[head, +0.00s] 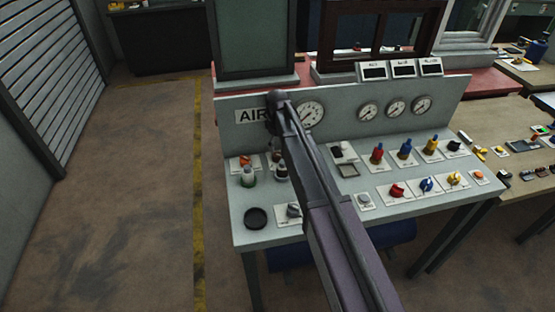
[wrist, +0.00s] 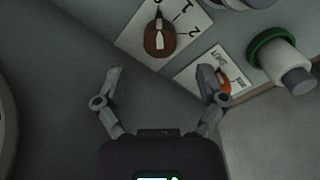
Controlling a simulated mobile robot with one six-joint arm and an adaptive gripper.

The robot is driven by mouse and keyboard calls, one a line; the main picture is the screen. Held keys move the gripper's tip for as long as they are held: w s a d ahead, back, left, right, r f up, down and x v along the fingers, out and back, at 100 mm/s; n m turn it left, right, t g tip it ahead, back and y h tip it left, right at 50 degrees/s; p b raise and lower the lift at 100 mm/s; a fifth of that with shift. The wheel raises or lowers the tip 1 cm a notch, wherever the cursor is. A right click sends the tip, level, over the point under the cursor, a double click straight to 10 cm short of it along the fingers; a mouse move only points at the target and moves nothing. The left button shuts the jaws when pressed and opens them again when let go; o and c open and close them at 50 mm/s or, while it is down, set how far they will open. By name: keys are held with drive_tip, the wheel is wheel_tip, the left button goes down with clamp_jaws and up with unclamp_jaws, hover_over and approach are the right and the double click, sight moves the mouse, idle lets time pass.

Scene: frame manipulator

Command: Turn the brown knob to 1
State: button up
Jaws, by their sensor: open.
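The brown knob (wrist: 160,39) shows in the wrist view at the top middle, on a white label plate (wrist: 134,39). Its pale, dark-tipped pointer points to the top of the picture. The numeral 1 is printed to the upper right of the knob and the 2 to its right. My gripper (wrist: 160,76) is open and empty, its two fingers spread wide below the knob in the picture. The right fingertip overlaps an orange control in view; I cannot tell whether they touch. In the head view I cannot make out the brown knob or my gripper's fingers; my arm covers part of the panel.
The orange control (wrist: 226,83) sits on its own white card, right of the knob. A white cylinder with a green ring (wrist: 262,44) stands farther right. The head view shows a grey control bench (head: 290,231) with several coloured knobs, round gauges (head: 396,108) and an AIR sign (head: 252,115).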

sight(277, 155)
drive_tip(key=shift+f+b, duration=2.65)
drive_tip(key=shift+f, duration=0.25)
drive_tip(key=c, duration=1.1)
